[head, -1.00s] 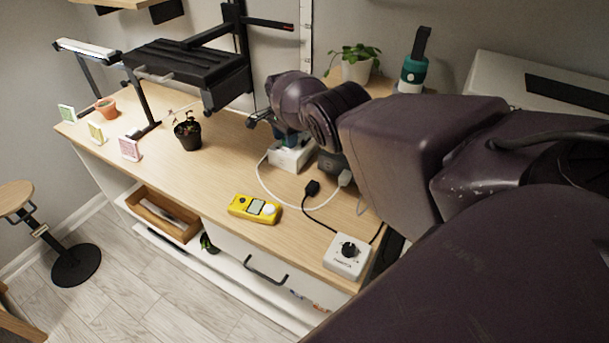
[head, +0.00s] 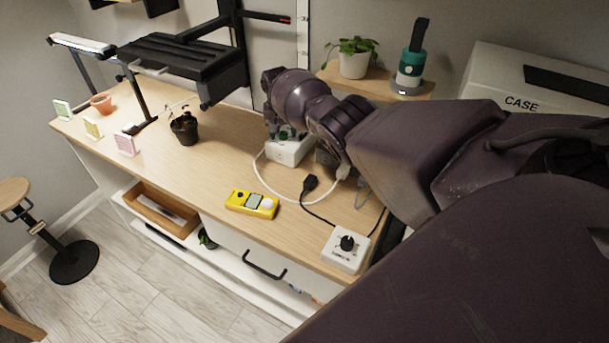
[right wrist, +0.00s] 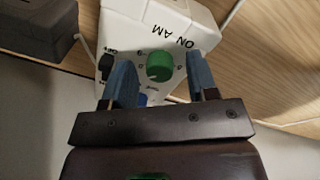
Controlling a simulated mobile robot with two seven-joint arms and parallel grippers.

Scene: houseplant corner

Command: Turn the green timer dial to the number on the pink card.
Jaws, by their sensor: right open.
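The white timer box (head: 291,151) stands on the desk under my right arm. Its green dial (right wrist: 160,66) shows in the right wrist view, with printed marks around it too blurred to read surely. My right gripper (right wrist: 158,78) is open, with one blue finger on each side of the dial; I cannot tell whether they touch it. In the head view the hand hides part of the timer. The pink card (head: 125,145) stands at the desk's left front; its number is too small to read. My left gripper is not in view.
A green card (head: 62,109) and a yellow card (head: 93,128) stand left of the pink one. Cables lie near the timer.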

